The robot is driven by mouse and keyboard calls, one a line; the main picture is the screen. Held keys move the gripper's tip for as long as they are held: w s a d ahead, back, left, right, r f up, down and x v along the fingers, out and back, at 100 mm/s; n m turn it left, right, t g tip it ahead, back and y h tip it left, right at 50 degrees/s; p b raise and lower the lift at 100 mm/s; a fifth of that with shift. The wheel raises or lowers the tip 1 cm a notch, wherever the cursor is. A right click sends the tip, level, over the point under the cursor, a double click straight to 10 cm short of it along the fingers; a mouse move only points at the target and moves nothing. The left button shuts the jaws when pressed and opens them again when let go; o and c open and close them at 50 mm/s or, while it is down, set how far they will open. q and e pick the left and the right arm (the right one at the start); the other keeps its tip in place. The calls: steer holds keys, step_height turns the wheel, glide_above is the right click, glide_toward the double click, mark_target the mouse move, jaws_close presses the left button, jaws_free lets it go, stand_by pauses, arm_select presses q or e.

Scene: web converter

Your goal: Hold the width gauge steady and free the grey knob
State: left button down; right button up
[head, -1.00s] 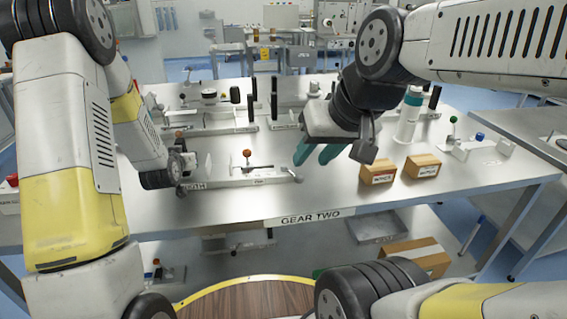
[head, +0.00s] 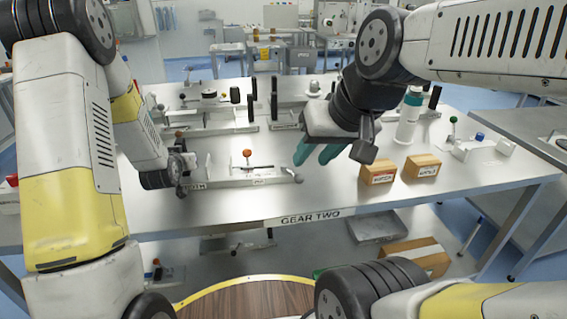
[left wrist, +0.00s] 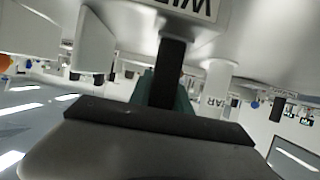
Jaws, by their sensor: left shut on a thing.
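The width gauge (head: 240,178) is a pale, low fixture on the near part of the metal table, with an orange ball (head: 247,154) standing on it. A small grey knob (head: 298,178) sits at its right end. My left gripper (head: 190,172) is at the gauge's left end, shut on it; the wrist hides much of the contact. My right gripper (head: 315,153), with teal fingers apart, is open and empty above the table, up and right of the grey knob.
Two small cardboard boxes (head: 378,173) (head: 422,167) stand right of the gauge. A white and teal bottle (head: 409,115) stands behind them. Other fixtures fill the table's back.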

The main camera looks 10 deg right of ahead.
stand_by(1.2)
stand_by(0.6)
steer(key=shift+r, duration=0.1)
steer(key=c, duration=0.5)
steer(key=shift+w+d+r, duration=0.15)
steer(key=shift+w, duration=0.25)
jaws_close()
steer(key=w+d+m+g+y, duration=0.1)
steer(key=w+d+m+g, duration=0.25)
steer(key=w, duration=0.55)
steer(key=w+d+m+g+y, duration=0.1)
steer(key=w+d+m+g, duration=0.2)
steer(key=w, duration=0.6)
steer(key=w+d+f+m+g+y, duration=0.3)
steer(key=w+d+f+m, duration=0.4)
steer(key=w+d+f, duration=0.3)
step_height(320, 180, down, 3)
steer(key=shift+r, duration=0.15)
